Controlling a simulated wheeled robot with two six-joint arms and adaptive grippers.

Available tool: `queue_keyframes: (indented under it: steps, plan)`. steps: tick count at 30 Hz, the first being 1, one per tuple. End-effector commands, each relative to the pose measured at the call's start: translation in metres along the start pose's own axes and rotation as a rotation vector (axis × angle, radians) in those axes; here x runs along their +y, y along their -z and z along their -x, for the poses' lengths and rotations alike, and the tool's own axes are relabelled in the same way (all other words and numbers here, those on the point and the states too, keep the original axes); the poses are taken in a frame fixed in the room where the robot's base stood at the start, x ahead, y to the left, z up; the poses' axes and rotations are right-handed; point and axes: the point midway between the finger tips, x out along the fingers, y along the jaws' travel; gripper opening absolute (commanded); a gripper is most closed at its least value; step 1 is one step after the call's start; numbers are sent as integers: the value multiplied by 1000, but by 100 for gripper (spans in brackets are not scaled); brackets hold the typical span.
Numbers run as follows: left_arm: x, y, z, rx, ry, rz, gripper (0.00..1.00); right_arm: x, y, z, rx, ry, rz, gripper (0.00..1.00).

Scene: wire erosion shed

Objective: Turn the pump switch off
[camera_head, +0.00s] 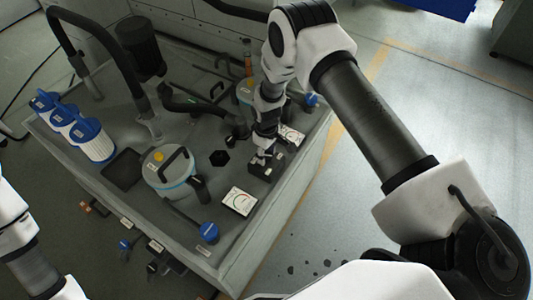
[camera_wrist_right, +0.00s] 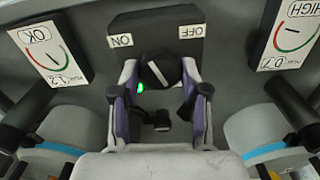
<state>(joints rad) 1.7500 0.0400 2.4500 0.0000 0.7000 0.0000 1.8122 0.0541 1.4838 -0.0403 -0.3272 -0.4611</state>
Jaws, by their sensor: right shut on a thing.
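The pump switch is a round black knob (camera_wrist_right: 158,70) with a white pointer line, on a black plate (camera_wrist_right: 152,28) marked ON at the left and OFF at the right, upside down in the right wrist view. The pointer slants, its upper end leaning toward the ON label. A green light (camera_wrist_right: 140,87) glows beside the knob. My right gripper (camera_wrist_right: 160,76) has its two fingers on either side of the knob, shut on it. In the head view my right gripper (camera_head: 263,156) reaches down to the black switch box (camera_head: 262,171), partly covering it. My left gripper is outside the frame.
A grey canister (camera_head: 168,172) with a black handle stands left. Blue-topped filters (camera_head: 96,140) line the tank's left side. A blue-handled valve (camera_head: 208,232) sits near the front.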

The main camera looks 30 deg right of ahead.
Motion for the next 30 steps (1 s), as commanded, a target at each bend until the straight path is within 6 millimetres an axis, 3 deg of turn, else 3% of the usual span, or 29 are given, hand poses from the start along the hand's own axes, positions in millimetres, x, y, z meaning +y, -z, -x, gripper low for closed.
queue_keyframes:
  steps: [21, 30]
  plan:
    - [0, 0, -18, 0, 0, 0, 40, -1, -1, -3, -3, 1, -637, 10]
    - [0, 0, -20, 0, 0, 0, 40, -1, -2, -2, -4, 0, -835, 10]
